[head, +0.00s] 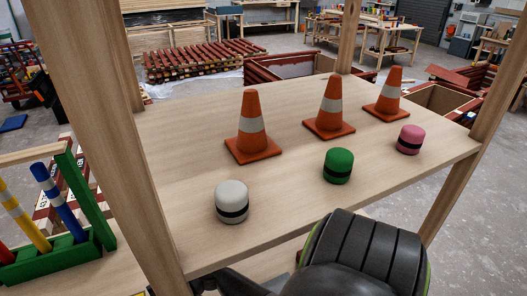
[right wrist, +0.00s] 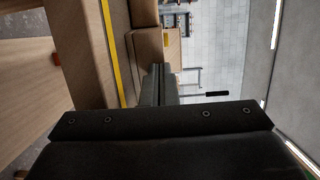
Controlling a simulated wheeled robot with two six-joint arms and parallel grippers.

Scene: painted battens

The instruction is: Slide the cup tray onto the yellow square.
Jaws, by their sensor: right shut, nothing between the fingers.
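I do not make out the cup tray in either view. A narrow yellow strip (right wrist: 109,50) runs along a wooden surface in the right wrist view; I cannot tell whether it is part of the yellow square. My right gripper (right wrist: 163,68) shows in the right wrist view with its two dark fingers together and nothing between them. A dark, ribbed part of my own arm fills the bottom of the head view and hides what lies below. My left gripper is not in view.
A wooden shelf board holds orange cones (head: 252,127), (head: 330,108), (head: 389,92). White (head: 231,202), green (head: 338,166) and pink (head: 410,139) cylinders stand nearer its front. Wooden posts (head: 107,130) flank it. A green rack (head: 60,255) with coloured rods stands at left.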

